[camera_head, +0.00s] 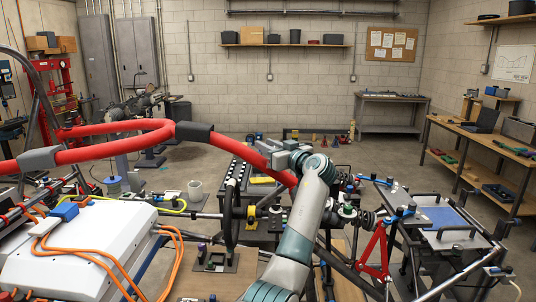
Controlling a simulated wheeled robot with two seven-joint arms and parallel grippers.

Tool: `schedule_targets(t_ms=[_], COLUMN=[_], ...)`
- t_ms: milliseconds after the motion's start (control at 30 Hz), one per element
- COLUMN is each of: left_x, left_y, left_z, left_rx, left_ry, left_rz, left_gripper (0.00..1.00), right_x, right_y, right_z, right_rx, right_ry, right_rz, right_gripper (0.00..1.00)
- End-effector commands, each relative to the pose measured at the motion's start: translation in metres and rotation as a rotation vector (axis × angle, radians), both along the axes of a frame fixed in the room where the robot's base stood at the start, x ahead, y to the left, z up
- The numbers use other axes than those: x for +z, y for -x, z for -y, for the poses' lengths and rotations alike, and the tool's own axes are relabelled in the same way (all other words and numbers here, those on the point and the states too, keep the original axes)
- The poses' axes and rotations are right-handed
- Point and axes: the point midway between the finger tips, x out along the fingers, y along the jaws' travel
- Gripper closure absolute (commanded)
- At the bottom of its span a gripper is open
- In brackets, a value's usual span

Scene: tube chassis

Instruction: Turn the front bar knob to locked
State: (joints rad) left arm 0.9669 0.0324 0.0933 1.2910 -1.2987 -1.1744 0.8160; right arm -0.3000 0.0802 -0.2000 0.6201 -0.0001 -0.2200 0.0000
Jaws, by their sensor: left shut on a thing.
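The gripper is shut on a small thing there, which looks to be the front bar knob. The fingers and wrist hide most of it, so I cannot tell which way it is turned. My right gripper is not in view.
A white box (75,255) with orange cables fills the lower left. A steering wheel (231,210) stands left of my arm. Shafts and a red bracket (373,250) lie to the right, beside a cart with a blue panel (445,217). Open floor lies beyond the chassis.

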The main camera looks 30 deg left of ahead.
Motion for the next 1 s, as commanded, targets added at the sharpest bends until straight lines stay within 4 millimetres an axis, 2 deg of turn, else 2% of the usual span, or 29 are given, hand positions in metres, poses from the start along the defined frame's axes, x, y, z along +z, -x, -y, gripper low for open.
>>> schedule_targets(t_ms=[33,100,400,433,500,833,1000], left_x=[-0.0036,-0.0017,-0.0002,-0.0003,-0.0003,-0.0004,-0.002], left_y=[-0.0002,0.0006,0.0009,0.0009,0.0009,0.001,0.003], left_z=[0.0006,0.0006,0.0006,0.0006,0.0006,0.0011,0.0081], left_rx=[0.006,0.014,0.017,0.017,0.017,0.017,0.015], left_ry=[0.001,0.001,0.001,0.001,0.001,0.001,0.001], left_rz=[0.0,0.0,-0.002,-0.002,-0.002,0.0,0.0], left_gripper=[0.99,0.99,0.99,0.74,0.57,0.57,0.57], right_x=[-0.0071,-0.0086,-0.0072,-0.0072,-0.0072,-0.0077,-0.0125], right_y=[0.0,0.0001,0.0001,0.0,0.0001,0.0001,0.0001], right_z=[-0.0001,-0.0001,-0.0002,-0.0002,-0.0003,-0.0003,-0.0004], right_rx=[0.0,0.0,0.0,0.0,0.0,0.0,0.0], right_ry=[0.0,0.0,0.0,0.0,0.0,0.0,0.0], right_rz=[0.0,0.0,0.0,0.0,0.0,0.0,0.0], right_gripper=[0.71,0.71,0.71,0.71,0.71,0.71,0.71])
